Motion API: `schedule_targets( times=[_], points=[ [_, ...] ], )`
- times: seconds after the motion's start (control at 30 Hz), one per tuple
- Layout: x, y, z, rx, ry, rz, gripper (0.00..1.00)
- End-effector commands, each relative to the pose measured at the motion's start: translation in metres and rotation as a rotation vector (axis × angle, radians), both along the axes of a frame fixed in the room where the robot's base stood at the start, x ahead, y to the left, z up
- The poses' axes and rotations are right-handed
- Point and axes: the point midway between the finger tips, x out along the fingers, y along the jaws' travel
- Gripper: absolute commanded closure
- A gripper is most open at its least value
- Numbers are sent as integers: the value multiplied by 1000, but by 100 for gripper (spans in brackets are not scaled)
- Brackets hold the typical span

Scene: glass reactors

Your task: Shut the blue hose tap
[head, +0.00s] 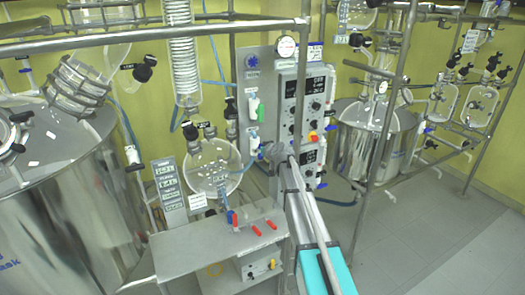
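My gripper (270,154) is at the end of my arm, in front of the lower part of the grey control panel (257,82). A small white tap with a blue part (254,142) sits on the panel just left of the gripper. The gripper is close to it; I cannot tell if they touch. The gripper's fingers are too small and overlapped to show whether they are open or shut. Another blue handle (232,219) stands upright on the metal bench below, beside red handles (257,231). I cannot tell which blue part is the hose tap, nor its setting.
A round glass flask (213,168) stands left of the gripper. A large steel vessel (65,190) fills the left. A metal frame post (388,120) rises right of the panel, before a smaller steel vessel (350,140). The grey floor (440,230) at right is clear.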

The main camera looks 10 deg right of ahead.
Motion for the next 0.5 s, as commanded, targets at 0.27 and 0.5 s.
schedule_targets(
  times=[0.27,0.5],
  points=[
    [0,0,0,0,0,0,97],
    [0,-5,0,1,-1,-4,100]
  ],
)
